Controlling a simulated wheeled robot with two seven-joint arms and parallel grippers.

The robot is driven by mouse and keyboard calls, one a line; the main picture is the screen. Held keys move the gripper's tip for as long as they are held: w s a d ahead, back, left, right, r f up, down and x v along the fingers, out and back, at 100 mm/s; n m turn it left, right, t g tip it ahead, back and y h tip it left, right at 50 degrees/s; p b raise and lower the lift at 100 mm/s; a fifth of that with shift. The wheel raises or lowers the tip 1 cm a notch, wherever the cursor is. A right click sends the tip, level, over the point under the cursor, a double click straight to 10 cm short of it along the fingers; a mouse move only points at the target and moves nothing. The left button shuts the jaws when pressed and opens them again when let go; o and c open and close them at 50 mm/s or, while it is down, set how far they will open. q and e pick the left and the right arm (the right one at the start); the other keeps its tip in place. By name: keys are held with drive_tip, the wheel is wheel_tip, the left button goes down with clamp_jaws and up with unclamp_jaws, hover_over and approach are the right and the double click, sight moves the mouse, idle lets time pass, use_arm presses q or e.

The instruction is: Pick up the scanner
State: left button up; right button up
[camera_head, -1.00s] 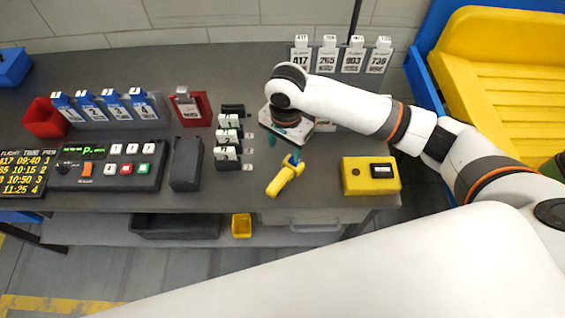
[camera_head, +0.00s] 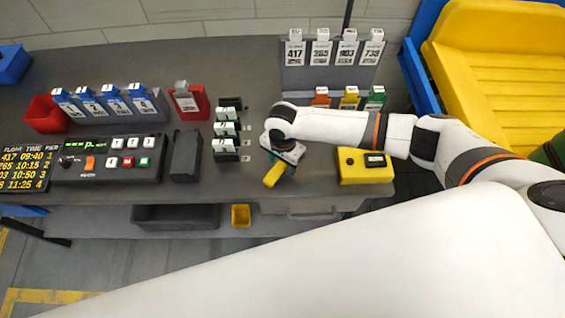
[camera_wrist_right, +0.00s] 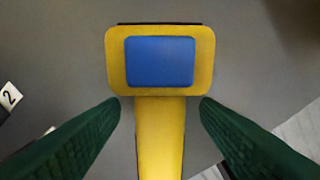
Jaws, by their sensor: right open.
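The yellow scanner (camera_head: 276,174) lies on the grey desk, and in the head view my right gripper (camera_head: 284,158) is over it and hides its head end. In the right wrist view the scanner (camera_wrist_right: 160,125) shows its yellow head with a blue panel and its handle running toward the bottom edge. The two green fingers of my right gripper (camera_wrist_right: 160,125) are apart, one on each side of the handle, with a gap on both sides. My left gripper is not in view.
A yellow box (camera_head: 365,168) with a dark display stands right of the scanner. A rack with black-and-white blocks (camera_head: 227,130) stands to the left. A card holder (camera_head: 330,78) is behind. A yellow tray (camera_head: 500,75) is at the far right.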

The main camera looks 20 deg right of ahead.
drive_tip(key=c, duration=1.2)
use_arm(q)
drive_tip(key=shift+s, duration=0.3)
use_arm(e)
drive_tip(key=shift+r, duration=0.1)
